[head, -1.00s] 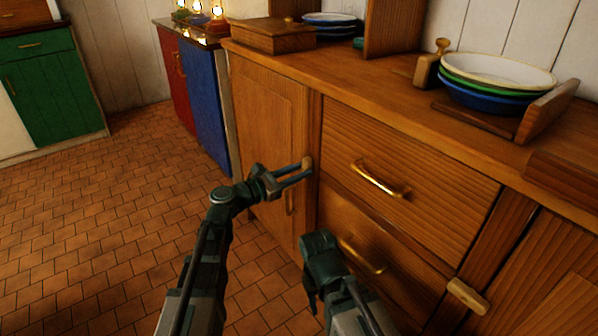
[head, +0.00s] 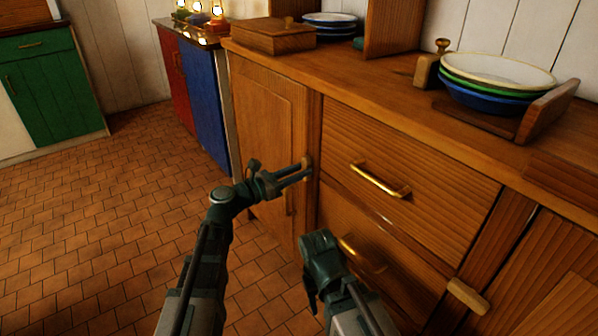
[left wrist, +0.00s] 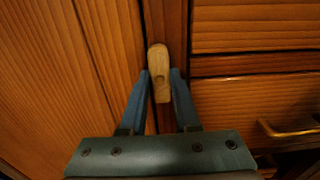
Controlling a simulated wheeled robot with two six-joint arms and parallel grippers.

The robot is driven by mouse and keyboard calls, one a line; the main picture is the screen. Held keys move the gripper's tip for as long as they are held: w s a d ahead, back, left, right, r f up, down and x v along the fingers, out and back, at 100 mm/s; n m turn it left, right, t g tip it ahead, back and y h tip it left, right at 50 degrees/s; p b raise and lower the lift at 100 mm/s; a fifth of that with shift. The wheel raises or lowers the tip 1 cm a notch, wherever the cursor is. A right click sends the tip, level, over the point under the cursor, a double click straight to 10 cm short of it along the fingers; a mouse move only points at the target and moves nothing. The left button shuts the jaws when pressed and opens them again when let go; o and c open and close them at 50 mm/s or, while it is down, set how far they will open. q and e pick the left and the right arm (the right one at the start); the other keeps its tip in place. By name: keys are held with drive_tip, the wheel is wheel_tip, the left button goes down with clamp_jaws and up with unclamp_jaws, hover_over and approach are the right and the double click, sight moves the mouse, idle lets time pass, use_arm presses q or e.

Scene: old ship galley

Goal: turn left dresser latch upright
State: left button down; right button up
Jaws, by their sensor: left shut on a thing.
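The left dresser latch is a small pale wooden turn-piece on the post between the left door (head: 265,125) and the drawers. In the left wrist view the latch (left wrist: 159,75) stands upright or very nearly so, along the post. In the head view only its end (head: 306,163) shows past the fingers. My left gripper (head: 302,171) is at the latch, its two blue fingers (left wrist: 163,88) on either side of the latch's lower part, shut on it. My right gripper (head: 312,285) hangs low before the lower drawer; its fingers are not clear.
The upper drawer (head: 415,195) and lower drawer have brass handles (head: 380,180). Another wooden latch (head: 467,297) lies across the right post. Stacked plates (head: 497,85) in a rack and a wooden box (head: 273,36) stand on the dresser top. The tiled floor at left is clear.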

use_arm(q)
drive_tip(key=c, duration=0.6)
unclamp_jaws()
drive_tip(key=shift+c, duration=0.2)
drive_tip(key=shift+a, duration=0.1)
drive_tip(key=v, duration=1.3)
drive_tip(key=shift+s+a, duration=0.25)
